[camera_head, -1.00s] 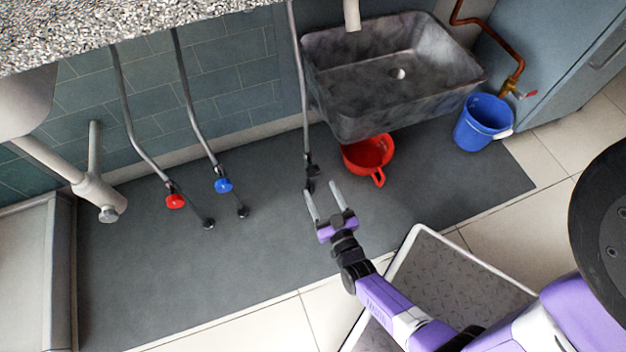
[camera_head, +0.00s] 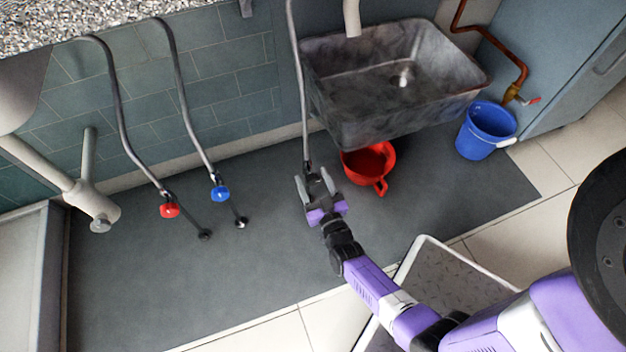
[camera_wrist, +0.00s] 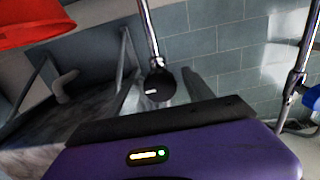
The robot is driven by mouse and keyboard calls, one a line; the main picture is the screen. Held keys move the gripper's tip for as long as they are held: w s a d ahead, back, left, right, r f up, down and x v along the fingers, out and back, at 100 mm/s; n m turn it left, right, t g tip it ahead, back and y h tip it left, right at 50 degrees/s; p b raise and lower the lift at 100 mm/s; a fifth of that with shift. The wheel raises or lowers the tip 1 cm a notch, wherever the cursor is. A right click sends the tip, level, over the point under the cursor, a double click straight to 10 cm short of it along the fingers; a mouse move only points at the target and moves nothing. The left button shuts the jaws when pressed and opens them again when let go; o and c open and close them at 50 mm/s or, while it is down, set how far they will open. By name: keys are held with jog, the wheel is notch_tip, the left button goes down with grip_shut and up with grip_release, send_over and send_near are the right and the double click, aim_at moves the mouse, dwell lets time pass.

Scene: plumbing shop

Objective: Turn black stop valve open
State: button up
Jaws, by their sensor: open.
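The black stop valve (camera_wrist: 160,85) shows in the wrist view as a round black knob with a small white mark, at the end of a metal pipe. In the head view the valve (camera_head: 309,168) is at the foot of the thin pipe left of the sink, partly hidden by my gripper. My gripper (camera_head: 313,182) is open, its two fingers pointing at the valve, one to each side of it. In the wrist view my fingers (camera_wrist: 163,92) also show either side of the knob, with no clear contact. The knob's far side is hidden.
A red-handled valve (camera_head: 169,210) and a blue-handled valve (camera_head: 219,193) hang on pipes to the left. A grey stone sink (camera_head: 390,115) overhangs a red pot (camera_head: 381,186) close to the right of my gripper. A blue bucket (camera_head: 474,145) stands farther right.

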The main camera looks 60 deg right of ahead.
jog(key=shift+c, duration=0.4)
grip_shut()
jog(key=n, duration=0.3)
jog(key=shift+n+b, duration=0.3)
jog(key=n, duration=0.4)
jog(key=shift+n, duration=0.3)
jog(key=n, duration=0.4)
jog(key=shift+n, duration=2.2)
